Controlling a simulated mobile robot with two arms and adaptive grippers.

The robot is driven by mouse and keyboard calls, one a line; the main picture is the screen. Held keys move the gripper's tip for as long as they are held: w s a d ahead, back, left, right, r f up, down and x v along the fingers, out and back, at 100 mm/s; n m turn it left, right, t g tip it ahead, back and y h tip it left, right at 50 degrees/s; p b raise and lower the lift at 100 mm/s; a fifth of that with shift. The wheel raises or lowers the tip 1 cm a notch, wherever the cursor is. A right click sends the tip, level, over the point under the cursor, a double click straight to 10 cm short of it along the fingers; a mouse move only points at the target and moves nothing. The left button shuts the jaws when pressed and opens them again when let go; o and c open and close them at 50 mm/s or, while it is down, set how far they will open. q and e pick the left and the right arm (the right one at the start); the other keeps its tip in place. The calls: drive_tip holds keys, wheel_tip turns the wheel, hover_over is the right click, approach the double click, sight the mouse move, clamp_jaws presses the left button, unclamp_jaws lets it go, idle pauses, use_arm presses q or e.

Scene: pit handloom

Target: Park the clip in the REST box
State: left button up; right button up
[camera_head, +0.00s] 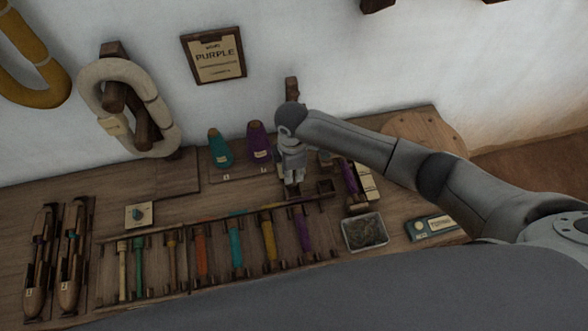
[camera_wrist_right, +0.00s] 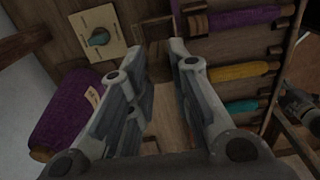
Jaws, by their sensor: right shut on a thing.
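My right gripper (camera_head: 293,181) points down over the back of the bench, just in front of the purple cone. A wooden box also shows just past the fingertips in the wrist view (camera_wrist_right: 153,27). I cannot read a REST label. My left gripper is not in view.
A purple cone (camera_head: 258,141) and a teal cone (camera_head: 219,148) stand behind the gripper. A rack of coloured bobbins (camera_head: 236,240) lies in front. A grey tray (camera_head: 363,232) is at right, shuttles (camera_head: 71,262) at far left. A card with a teal knob (camera_head: 139,214) lies left.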

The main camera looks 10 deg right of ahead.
wheel_tip(320, 180, down, 4)
drive_tip(key=b, duration=0.3)
drive_tip(key=shift+r, duration=0.15)
drive_tip(key=shift+f+b, duration=0.65)
drive_tip(key=shift+f, duration=0.9)
drive_tip(key=o, duration=0.8)
drive_tip(key=shift+o, duration=0.7)
drive_tip(key=shift+o, duration=1.1)
drive_tip(key=shift+r, duration=0.1)
